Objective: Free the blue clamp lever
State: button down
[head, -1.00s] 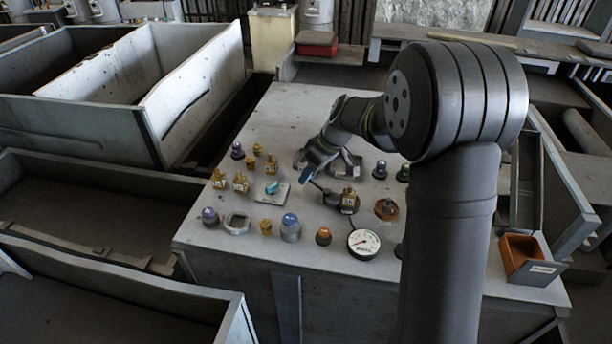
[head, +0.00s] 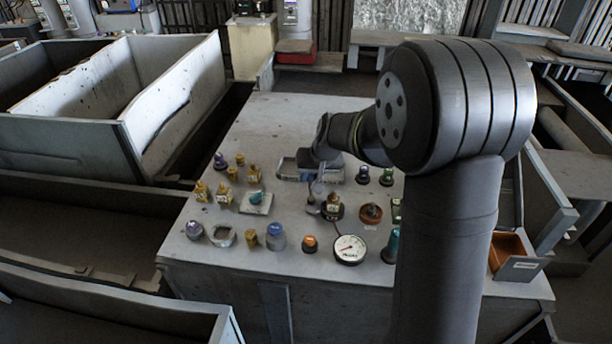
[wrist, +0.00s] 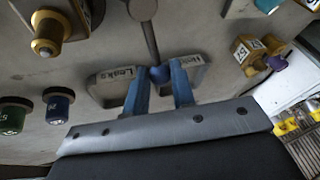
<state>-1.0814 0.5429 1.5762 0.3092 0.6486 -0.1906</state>
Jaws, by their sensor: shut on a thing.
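The clamp lever has a thin dark rod (wrist: 149,38) ending in a blue knob (wrist: 160,74), seen top centre in the wrist view. My gripper (wrist: 159,82) has its two blue fingers on either side of the knob, shut on it. The knob is largely hidden there.
A grey labelled part (wrist: 113,80) lies behind the fingers. Several brass, purple and blue fittings stand at left on the panel (head: 300,110). A white dial gauge (head: 349,249) and an orange knob (head: 310,244) are in front. An orange bin (head: 508,255) hangs at right.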

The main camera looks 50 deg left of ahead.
jog(key=shift+w+d+m+t, duration=0.25)
jog(key=shift+m+t, duration=0.05)
jog(key=shift+m, duration=0.4)
jog(key=c, duration=1.2)
grip_release()
jog(key=v, duration=1.7)
jog(key=shift+r, duration=0.25)
jog(key=x, duration=1.7)
jog(key=shift+f, duration=0.25)
